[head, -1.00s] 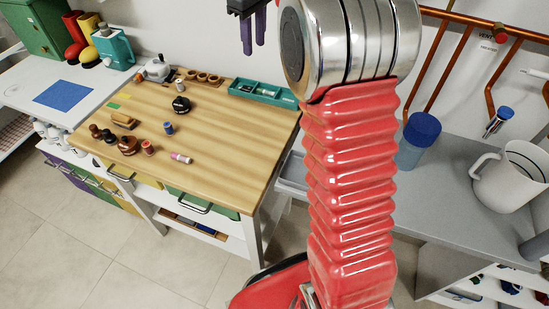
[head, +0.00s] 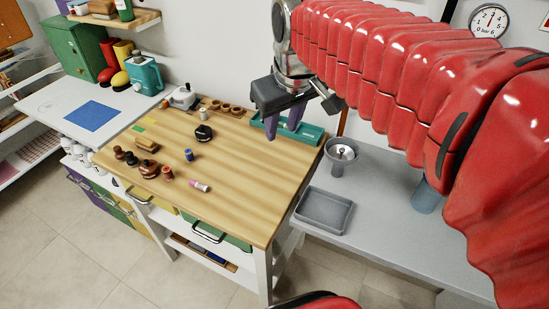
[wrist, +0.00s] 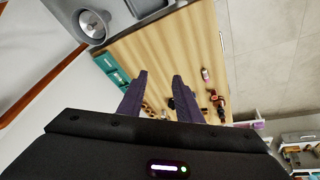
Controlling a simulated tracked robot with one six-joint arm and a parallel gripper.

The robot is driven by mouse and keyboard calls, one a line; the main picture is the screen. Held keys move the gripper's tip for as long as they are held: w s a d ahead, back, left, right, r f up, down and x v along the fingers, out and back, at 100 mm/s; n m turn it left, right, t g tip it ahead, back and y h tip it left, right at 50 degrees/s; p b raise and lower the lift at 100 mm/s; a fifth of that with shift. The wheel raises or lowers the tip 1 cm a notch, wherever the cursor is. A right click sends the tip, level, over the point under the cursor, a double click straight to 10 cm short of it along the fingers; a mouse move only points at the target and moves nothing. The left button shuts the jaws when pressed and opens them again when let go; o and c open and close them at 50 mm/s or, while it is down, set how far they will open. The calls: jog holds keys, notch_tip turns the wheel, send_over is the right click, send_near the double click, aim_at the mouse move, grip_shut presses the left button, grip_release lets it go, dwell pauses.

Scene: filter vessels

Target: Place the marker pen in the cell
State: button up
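A small white cylinder with a pink end (head: 200,186), which looks like the marker pen, lies on the wooden worktop (head: 235,205) near its front edge. It also shows in the wrist view (wrist: 205,74), to the right of the fingers. A teal tray with compartments (head: 312,136) is at the worktop's back right; my fingers hide part of it, and I cannot tell which compartment is the cell. It shows again in the wrist view (wrist: 107,62). My gripper (head: 283,132) is above the teal tray, its fingers apart with nothing between them, as the wrist view shows (wrist: 160,76).
Spools, bottles and a black round item (head: 203,132) stand on the worktop's left half. A grey counter at right holds a grey tray (head: 324,210) and a metal funnel-topped cup (head: 341,156). The worktop's front right is clear.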

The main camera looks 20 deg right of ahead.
jog(key=s+a+f+m, duration=0.1)
jog(key=s+f, duration=0.3)
jog(key=s, duration=0.2)
jog(key=s+a+f+m+t, duration=0.1)
jog(key=s+f, duration=0.2)
jog(key=s, duration=0.3)
jog(key=shift+s+f, duration=0.2)
jog(key=shift+f, duration=0.2)
